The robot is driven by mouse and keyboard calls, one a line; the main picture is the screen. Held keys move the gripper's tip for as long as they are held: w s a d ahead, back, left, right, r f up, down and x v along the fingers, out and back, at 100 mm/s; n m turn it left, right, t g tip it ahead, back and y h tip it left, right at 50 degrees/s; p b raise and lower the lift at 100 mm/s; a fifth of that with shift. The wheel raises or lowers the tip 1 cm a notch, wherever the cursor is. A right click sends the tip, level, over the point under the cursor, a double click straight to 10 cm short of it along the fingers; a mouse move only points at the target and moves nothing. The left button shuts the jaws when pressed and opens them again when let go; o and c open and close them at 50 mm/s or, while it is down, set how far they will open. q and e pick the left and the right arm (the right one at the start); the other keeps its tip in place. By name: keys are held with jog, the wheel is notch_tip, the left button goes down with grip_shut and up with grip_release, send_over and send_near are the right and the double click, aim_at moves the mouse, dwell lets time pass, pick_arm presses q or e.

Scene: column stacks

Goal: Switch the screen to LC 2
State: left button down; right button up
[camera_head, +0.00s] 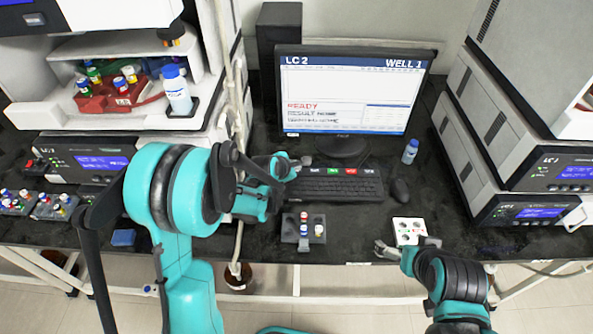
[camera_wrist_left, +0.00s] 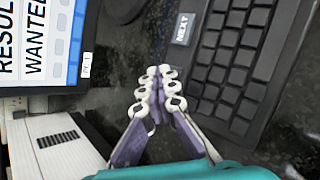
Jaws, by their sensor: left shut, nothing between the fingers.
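The monitor (camera_head: 347,95) reads "LC 2" at top left and "WELL 1" at top right, with "READY" in red below. The black keyboard (camera_head: 335,186) lies in front of it and has a few coloured keys on its back row. In the left wrist view a key labelled NEXT (camera_wrist_left: 183,28) shows at the keyboard's corner. My left gripper (camera_head: 301,162) is shut and empty by the keyboard's left back corner; its fingertips (camera_wrist_left: 158,82) appear beside the keyboard, apart from the NEXT key. My right gripper (camera_head: 408,244) looks open at the bench's front edge, by a white rack.
A mouse (camera_head: 400,190) and a small blue bottle (camera_head: 411,151) are right of the keyboard. A dark vial block (camera_head: 303,232) and the white rack (camera_head: 409,229) stand in front. Instrument stacks flank the bench; the right one carries a module labelled LC 2 (camera_head: 552,174).

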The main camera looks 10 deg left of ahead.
dwell(0.4)
pick_arm(q)
jog(key=shift+r+p, duration=0.55)
jog(key=shift+r, duration=0.25)
jog(key=shift+r+p, duration=1.9)
jog(key=shift+r, duration=0.65)
jog(key=shift+f, duration=0.1)
